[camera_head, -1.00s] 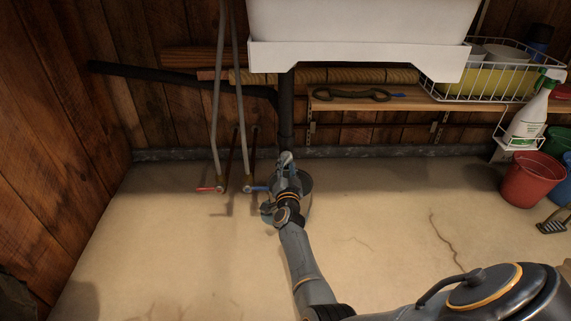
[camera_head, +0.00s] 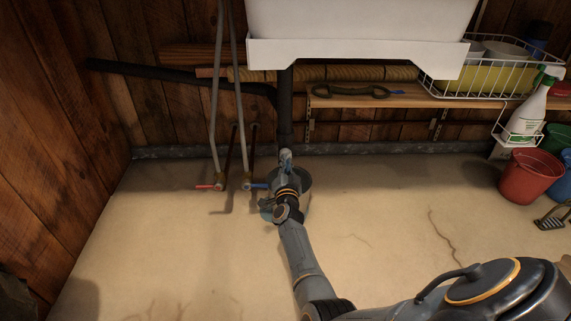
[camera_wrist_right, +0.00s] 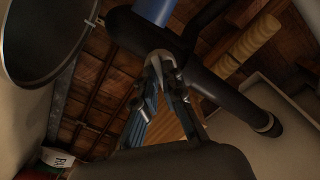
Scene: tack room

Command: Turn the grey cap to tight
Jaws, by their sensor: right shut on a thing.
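The grey cap (camera_head: 286,153) is at the lower end of the dark drain pipe (camera_head: 286,110) under the white sink. My right gripper (camera_head: 286,160) reaches up to it from below. In the right wrist view the grey cap (camera_wrist_right: 159,54) shows between the fingertips of my right gripper (camera_wrist_right: 163,66), against the dark pipe. The fingers are shut on it and hide part of it. Whether the cap is tight cannot be told. My left gripper is not in view.
A bucket (camera_head: 304,184) stands on the floor behind my right wrist. Two grey pipes with a red-handled valve (camera_head: 206,187) and a blue-handled valve (camera_head: 258,186) are close on the left. The white sink (camera_head: 360,50) hangs above. A red bucket (camera_head: 528,178) stands at right.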

